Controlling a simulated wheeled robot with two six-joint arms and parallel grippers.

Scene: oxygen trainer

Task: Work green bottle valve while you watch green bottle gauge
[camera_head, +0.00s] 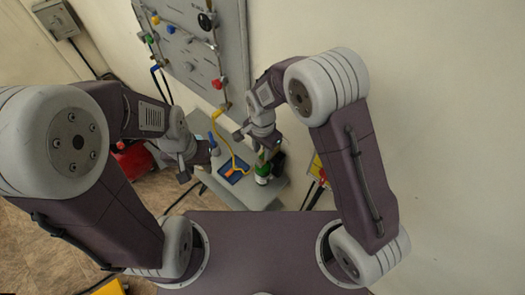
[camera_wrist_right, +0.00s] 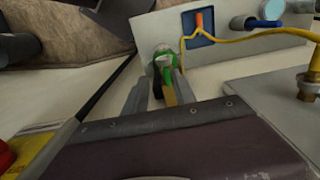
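The green bottle (camera_head: 263,172) stands on the small grey shelf below the wall panel, with its upper part largely hidden by my right gripper (camera_head: 262,146). In the right wrist view the green bottle (camera_wrist_right: 163,57) shows beyond the fingertips, with a dark part and a yellow-green part near its top. The two fingers of my right gripper (camera_wrist_right: 163,88) are apart, one on each side of these parts; contact is not clear. I cannot make out the valve or the gauge face. My left gripper (camera_head: 192,166) is left of the bottle, with its fingers too small to read.
A grey wall panel (camera_head: 205,50) carries coloured knobs and fittings. A yellow object (camera_head: 317,168) is right of the shelf. A red object (camera_head: 130,162) is on the left.

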